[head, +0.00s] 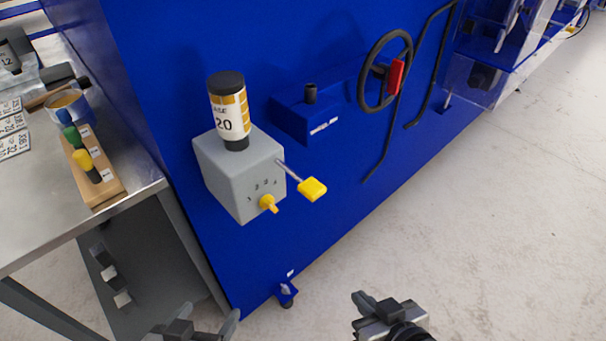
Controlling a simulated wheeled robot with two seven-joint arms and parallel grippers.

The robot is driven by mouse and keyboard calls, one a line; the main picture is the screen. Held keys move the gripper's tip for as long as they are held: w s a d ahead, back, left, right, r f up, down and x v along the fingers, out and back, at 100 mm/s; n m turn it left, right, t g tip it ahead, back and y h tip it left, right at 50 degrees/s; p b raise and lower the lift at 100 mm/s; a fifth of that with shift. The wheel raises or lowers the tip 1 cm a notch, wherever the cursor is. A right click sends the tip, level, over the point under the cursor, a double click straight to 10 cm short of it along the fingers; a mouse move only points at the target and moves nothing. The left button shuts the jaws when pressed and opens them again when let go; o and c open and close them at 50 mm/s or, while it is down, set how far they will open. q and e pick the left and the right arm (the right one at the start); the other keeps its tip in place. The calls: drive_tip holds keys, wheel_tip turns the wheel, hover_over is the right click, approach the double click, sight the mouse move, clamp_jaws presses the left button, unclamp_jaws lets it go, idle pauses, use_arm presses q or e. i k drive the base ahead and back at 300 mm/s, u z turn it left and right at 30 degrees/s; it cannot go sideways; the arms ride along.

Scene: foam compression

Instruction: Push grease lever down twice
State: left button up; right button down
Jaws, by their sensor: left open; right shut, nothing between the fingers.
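The grease lever (312,189) has a thin metal rod and a yellow handle. It sticks out from the right side of a grey box (230,180) fixed to the blue machine's wall. A bottle (229,112) marked 20, with a black cap, stands upside down on the box. A yellow knob (268,203) sits on the box's front below small numbers. My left gripper (204,324) is open at the bottom edge, partly cut off, well below the box. My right gripper (366,306) is shut and empty at the bottom, below and right of the lever. Neither touches anything.
The blue machine (330,210) fills the middle. A metal table (35,225) with a wooden block (108,188) of coloured-capped items stands left. The floor at right is clear.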

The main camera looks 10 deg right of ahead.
sight(311, 187)
drive_tip(key=z, duration=1.9)
drive_tip(key=k, duration=1.15)
drive_tip(key=u, duration=1.75)
drive_tip(key=i, duration=0.5)
